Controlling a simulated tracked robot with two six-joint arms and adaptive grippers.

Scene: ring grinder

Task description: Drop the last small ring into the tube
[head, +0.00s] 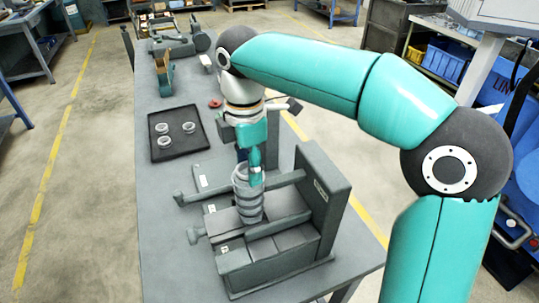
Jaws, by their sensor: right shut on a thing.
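A grey ribbed tube (248,207) stands upright in the grey clamp fixture (322,190) on the table. My right gripper (256,178) points down at the tube's mouth, its fingertips at or just inside the rim. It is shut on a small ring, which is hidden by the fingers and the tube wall. I cannot tell whether the ring touches the tube. My left gripper is not in view.
A black tray (155,155) with several light rings (189,127) lies on the grey table (170,220) left of my arm. A red round piece (215,103) and a teal-and-brown tool (164,75) are farther back. The table's front left is clear.

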